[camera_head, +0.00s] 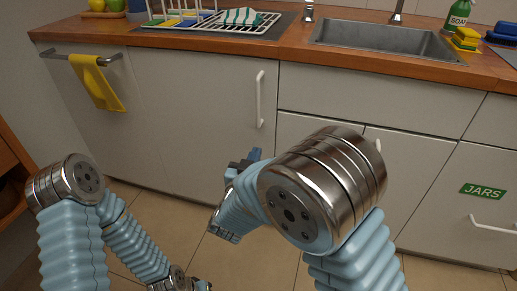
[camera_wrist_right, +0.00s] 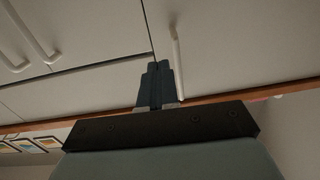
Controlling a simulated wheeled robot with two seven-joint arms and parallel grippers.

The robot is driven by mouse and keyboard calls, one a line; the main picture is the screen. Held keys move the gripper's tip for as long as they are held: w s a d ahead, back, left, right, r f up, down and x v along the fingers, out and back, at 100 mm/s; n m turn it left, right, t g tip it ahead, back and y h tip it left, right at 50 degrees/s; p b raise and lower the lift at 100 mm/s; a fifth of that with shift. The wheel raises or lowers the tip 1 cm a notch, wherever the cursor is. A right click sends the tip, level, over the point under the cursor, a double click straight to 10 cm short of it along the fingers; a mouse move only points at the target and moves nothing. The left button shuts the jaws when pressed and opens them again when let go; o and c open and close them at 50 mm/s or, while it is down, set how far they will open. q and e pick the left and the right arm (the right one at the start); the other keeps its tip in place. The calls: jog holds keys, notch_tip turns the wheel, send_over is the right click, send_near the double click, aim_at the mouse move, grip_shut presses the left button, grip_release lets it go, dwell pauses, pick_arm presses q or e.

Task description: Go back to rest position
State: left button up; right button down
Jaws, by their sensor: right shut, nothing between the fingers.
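My right gripper (camera_head: 247,160) is seen in front of the lower cabinet doors, partly behind my own right arm. Its dark blue fingers also show in the right wrist view (camera_wrist_right: 160,82), together and with nothing between them. My left arm comes in at the lower left and bends down to the bottom edge. Its gripper is out of the picture. I see no object held.
A wooden counter (camera_head: 290,48) holds a sink (camera_head: 385,40), a dish rack (camera_head: 205,24) and a green soap bottle (camera_head: 457,16). Below are pale cabinets with a white handle (camera_head: 260,98) and a rail with a yellow towel (camera_head: 97,84). Tiled floor (camera_head: 270,268) shows below.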

jog(key=shift+s, duration=0.1)
dwell(0.3)
jog(key=s+d+f+n+g+y, duration=0.1)
jog(key=d+f+g+y, duration=0.15)
jog(key=f, duration=0.55)
jog(key=s+d+f+g+y+p, duration=0.1)
jog(key=s+d+f+g, duration=0.15)
jog(key=f, duration=0.55)
jog(key=s+d+f+n+g+y, duration=0.1)
jog(key=d+f+g+y, duration=0.15)
jog(key=f, duration=0.55)
jog(key=s+f+g+y, duration=0.1)
jog(key=s+f+g, duration=0.2)
jog(key=s, duration=0.3)
jog(key=s+f+g+y, duration=0.1)
jog(key=s+f+g, duration=0.1)
jog(key=s, duration=0.4)
jog(key=s+f+g+y+p, duration=0.1)
jog(key=s+f+g, duration=0.2)
jog(key=s, duration=0.3)
jog(key=shift+s+d+f+g+y, duration=0.35)
jog(key=shift+f+y, duration=0.05)
jog(key=shift+f, duration=0.35)
